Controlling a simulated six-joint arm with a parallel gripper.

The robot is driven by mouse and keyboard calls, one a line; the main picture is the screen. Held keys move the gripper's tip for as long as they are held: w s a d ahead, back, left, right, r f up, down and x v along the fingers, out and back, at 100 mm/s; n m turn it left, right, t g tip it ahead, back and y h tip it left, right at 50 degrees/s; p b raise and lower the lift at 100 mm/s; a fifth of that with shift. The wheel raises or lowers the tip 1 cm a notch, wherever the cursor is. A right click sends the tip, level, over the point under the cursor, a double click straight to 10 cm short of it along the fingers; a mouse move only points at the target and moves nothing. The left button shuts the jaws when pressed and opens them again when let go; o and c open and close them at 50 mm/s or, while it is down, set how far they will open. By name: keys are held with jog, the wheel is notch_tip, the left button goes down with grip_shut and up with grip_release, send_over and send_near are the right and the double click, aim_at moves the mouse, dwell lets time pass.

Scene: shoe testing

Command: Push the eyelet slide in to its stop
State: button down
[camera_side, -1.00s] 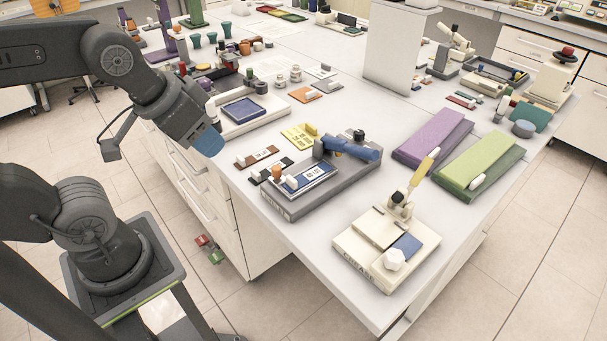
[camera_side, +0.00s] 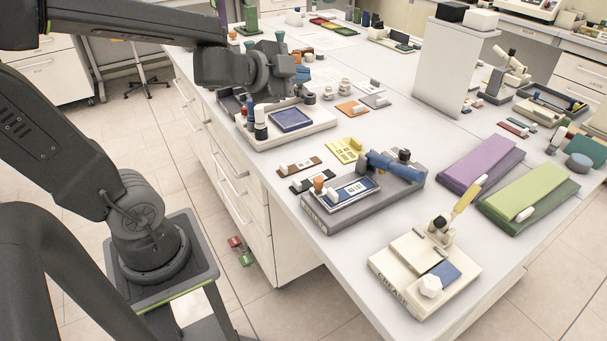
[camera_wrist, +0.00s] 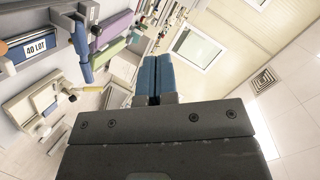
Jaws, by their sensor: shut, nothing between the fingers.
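No part can be read for certain as the eyelet slide. A grey fixture (camera_side: 318,219) holds a blue "40 LOT" plate (camera_side: 356,190), with a white knob (camera_side: 331,195), an orange knob (camera_side: 318,184) and a blue lever (camera_side: 395,166). A cream fixture (camera_side: 388,281) has a blue pad, a white faceted knob (camera_side: 430,286) and a yellow-handled lever (camera_side: 469,194). My gripper (camera_wrist: 155,75) has its blue fingers together and empty. In the side view my gripper (camera_side: 302,75) is raised near the tray station, well away from both fixtures and partly hidden by the wrist.
A purple pad (camera_side: 480,165) and a green pad (camera_side: 530,196) lie to the right. A tray station with a dark blue inset (camera_side: 291,119) stands near my gripper. A tall white block (camera_side: 450,65) rises behind. Small coloured plates lie between the stations.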

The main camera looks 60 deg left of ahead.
jog(key=s+a+f+m+g+h, duration=0.1)
jog(key=s+f+m+g+h, duration=0.8)
jog(key=f+m+g, duration=0.25)
send_near(314, 193)
jog(key=shift+m+t+y, duration=0.25)
jog(key=shift+m+y, duration=0.05)
jog(key=shift+m, duration=0.15)
jog(key=s+f, duration=0.1)
jog(key=d+f, duration=0.1)
jog(key=f, duration=0.1)
jog(key=s+f, duration=0.1)
jog(key=shift+s+d+f, duration=0.25)
jog(key=shift+s+d, duration=0.1)
jog(key=shift+d, duration=0.05)
jog(key=shift+w+d+r, duration=0.1)
jog(key=shift+w+d, duration=0.15)
jog(key=shift+w, duration=0.35)
jog(key=shift+w+d, duration=0.25)
jog(key=shift+w, duration=0.35)
jog(key=shift+w+d, duration=0.25)
jog(key=shift+w, duration=0.3)
jog(key=shift+w, duration=1.9)
jog(key=shift+s, duration=0.1)
